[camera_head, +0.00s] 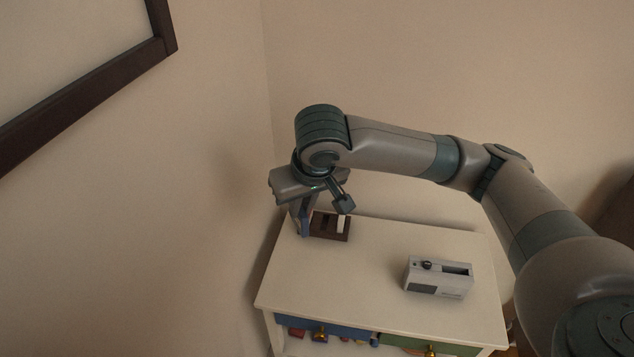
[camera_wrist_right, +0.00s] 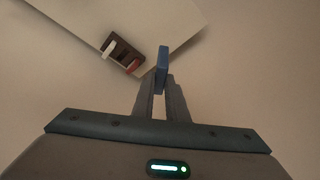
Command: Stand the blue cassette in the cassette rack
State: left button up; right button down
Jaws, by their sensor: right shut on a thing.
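My right gripper (camera_head: 301,222) is shut on the blue cassette (camera_wrist_right: 162,68) and holds it upright, edge-on in the right wrist view. In the head view only a narrow blue strip of the cassette (camera_head: 304,229) shows between the fingers, just left of the rack. The dark brown cassette rack (camera_head: 325,233) stands near the back left of the cabinet top. A white cassette (camera_head: 342,224) stands in its right part. In the wrist view a reddish-brown cassette or slot (camera_wrist_right: 133,65) shows at the rack's near end. The blue cassette appears apart from the rack. My left gripper is not in view.
The cream cabinet top (camera_head: 360,270) is clear in front of the rack. A grey cassette player (camera_head: 437,277) lies to the right. Walls stand close behind and left of the cabinet. Blue (camera_head: 320,329) and green (camera_head: 430,346) drawer fronts with brass knobs are below.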

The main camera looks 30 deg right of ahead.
jog(key=shift+w, duration=0.2)
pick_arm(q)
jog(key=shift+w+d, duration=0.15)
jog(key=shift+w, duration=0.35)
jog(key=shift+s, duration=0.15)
pick_arm(e)
jog(key=shift+s, duration=0.1)
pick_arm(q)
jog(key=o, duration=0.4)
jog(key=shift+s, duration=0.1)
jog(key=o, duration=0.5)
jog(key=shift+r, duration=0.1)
pick_arm(e)
jog(key=shift+w, duration=0.3)
pick_arm(q)
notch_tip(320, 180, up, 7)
jog(key=p, duration=0.6)
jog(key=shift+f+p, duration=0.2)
jog(key=shift+p, duration=0.15)
pick_arm(e)
jog(key=w+d+f+m+h, duration=0.2)
jog(key=w+d+f+m, duration=0.5)
jog(key=w+d+f, duration=0.5)
jog(key=shift+w+d+f+g+h, duration=0.35)
jog(key=shift+w+d, duration=0.2)
jog(key=shift+w, duration=0.35)
